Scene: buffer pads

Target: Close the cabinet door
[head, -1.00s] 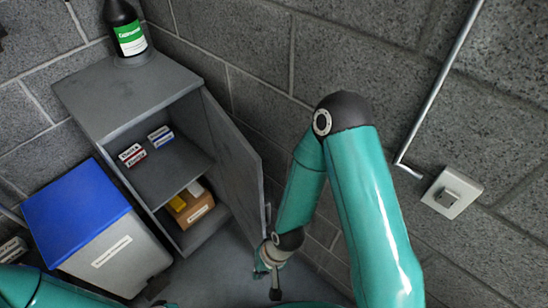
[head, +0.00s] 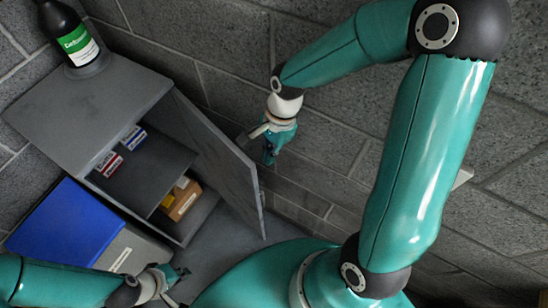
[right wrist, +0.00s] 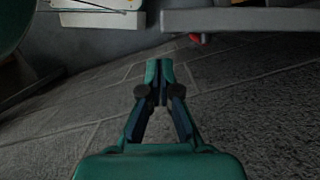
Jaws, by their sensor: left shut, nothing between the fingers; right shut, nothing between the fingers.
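The grey cabinet (head: 80,120) stands by the block wall with its door (head: 222,158) swung wide open, hinged on the cabinet's right side. The door's inner face is toward the opening. My right gripper (head: 268,150) is shut and empty, on the wall side of the door near its upper outer part. I cannot tell whether it touches the door. In the right wrist view its fingertips (right wrist: 158,70) meet with nothing between them. My left gripper (head: 180,278) is shut and empty, low in front of the cabinet, to the right of the blue-lidded bin.
A dark bottle with a green label (head: 73,40) stands on the cabinet top. Small boxes (head: 110,163) and a cardboard box (head: 182,202) are on the shelves inside. A blue-lidded bin (head: 70,222) stands at front left. The floor before the opening looks clear.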

